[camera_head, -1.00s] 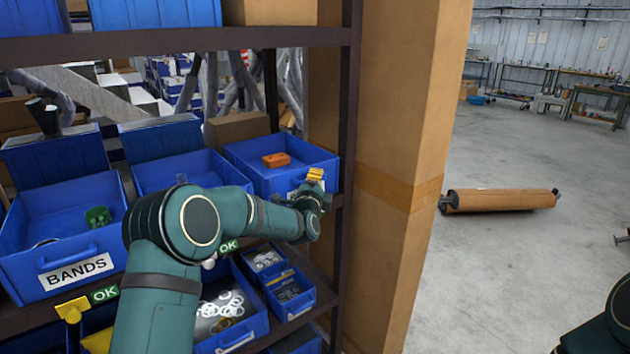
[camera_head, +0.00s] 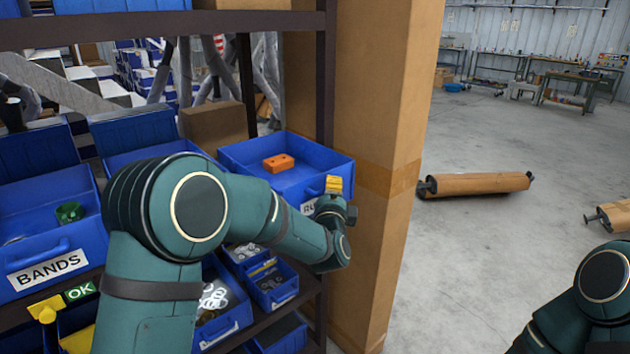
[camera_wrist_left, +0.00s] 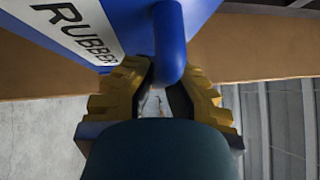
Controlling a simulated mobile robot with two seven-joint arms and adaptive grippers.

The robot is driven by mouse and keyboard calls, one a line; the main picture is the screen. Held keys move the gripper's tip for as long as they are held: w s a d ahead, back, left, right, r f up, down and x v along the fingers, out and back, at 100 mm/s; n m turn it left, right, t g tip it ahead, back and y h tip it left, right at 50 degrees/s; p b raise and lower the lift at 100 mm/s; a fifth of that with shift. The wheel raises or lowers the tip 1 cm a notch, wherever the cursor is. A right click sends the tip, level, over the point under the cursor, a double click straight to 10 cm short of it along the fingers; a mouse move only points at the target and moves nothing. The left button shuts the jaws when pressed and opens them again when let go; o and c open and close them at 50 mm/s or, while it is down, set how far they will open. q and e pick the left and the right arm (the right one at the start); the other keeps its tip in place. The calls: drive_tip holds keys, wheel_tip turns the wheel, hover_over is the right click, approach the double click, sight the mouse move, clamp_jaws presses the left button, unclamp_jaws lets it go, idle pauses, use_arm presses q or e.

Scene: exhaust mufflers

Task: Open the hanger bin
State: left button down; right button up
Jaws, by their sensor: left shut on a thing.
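A blue bin (camera_head: 240,160) with an orange block (camera_head: 278,163) in it sticks out past the shelf's dark post in the head view. Its white label reads "RUBBER" in the left wrist view (camera_wrist_left: 75,25); the rest of the label is cut off. My left gripper (camera_head: 333,184) is at the bin's front. In the left wrist view its yellow fingers (camera_wrist_left: 163,72) are shut on the bin's blue handle (camera_wrist_left: 170,40), one on each side. My right arm shows at the bottom right of the head view, but its gripper is out of frame.
A blue bin marked BANDS (camera_head: 48,268) with a green part stands at the left. Small blue bins (camera_head: 270,285) sit on the shelf below. A cardboard-coloured column (camera_head: 375,130) stands close right of the open bin. Brown rollers (camera_head: 475,184) lie on the open floor.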

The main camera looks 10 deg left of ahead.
use_arm(q)
drive_tip(key=shift+s+d+r, duration=0.1)
drive_tip(key=shift+s+d, duration=0.5)
drive_tip(key=shift+d, duration=0.25)
drive_tip(key=shift+s+d, duration=0.6)
drive_tip(key=shift+d, duration=0.25)
drive_tip(key=c, duration=1)
unclamp_jaws()
drive_tip(key=shift+d, duration=0.1)
drive_tip(key=shift+o, duration=0.2)
drive_tip(key=s+d+f, duration=0.1)
drive_tip(key=s, duration=1)
drive_tip(key=shift+s+f, duration=0.4)
